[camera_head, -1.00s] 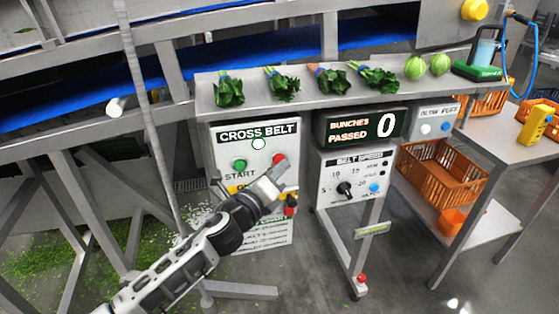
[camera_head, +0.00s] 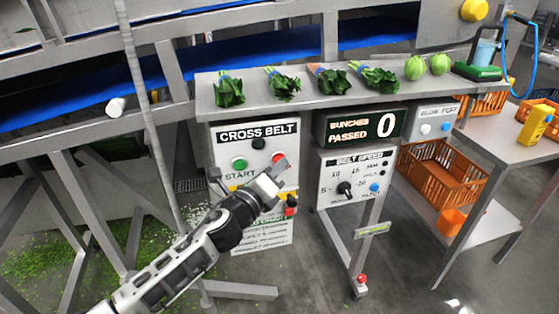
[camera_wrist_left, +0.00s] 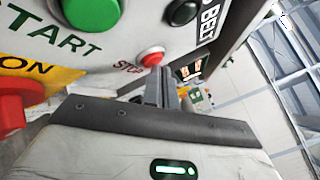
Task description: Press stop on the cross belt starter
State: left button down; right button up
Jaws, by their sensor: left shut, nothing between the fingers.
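The cross belt starter (camera_head: 220,150) is a light grey box under the counter. Its red stop button (camera_head: 278,159) is at the upper right, with the green start button (camera_head: 239,164) to its left. A dark round lamp (camera_head: 258,143) is above them. My left gripper (camera_head: 276,172) is shut and empty, its tips at the stop button. In the left wrist view the red stop button (camera_wrist_left: 152,57) shows just beyond the finger tips, beside the "STOP" lettering. I cannot tell whether they touch. My right gripper is not in view.
Bunches of greens and two round green heads (camera_head: 414,67) lie on the counter (camera_head: 300,98) above. The belt speed box (camera_head: 330,185) is to the right. A red knob (camera_wrist_left: 15,105) sticks out near the gripper. An orange crate (camera_head: 440,175) stands farther right.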

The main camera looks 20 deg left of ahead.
pick_arm(q)
jog(key=shift+w+a, duration=0.1)
dwell(0.3)
jog(key=shift+s+d, duration=0.5)
jog(key=shift+s, duration=0.2)
jog(key=shift+s+d+p, duration=0.2)
jog(key=shift+s+d, duration=0.5)
jog(key=shift+s, duration=0.35)
jog(key=shift+s+d+p, duration=0.2)
jog(key=shift+s+d, duration=0.5)
jog(key=shift+s, duration=0.35)
jog(key=s+f+n+g, duration=0.4)
jog(key=s+f+n, duration=0.5)
jog(key=s+n, duration=0.2)
jog(key=s+d+f+n+g, duration=0.1)
jog(key=s+f+n+g, duration=0.3)
jog(key=s+f+n, duration=0.5)
jog(key=s+n, duration=0.2)
jog(key=n, duration=0.4)
jog(key=shift+d+f+y, duration=0.15)
jog(key=shift+f+y, duration=0.2)
jog(key=shift+y, duration=0.05)
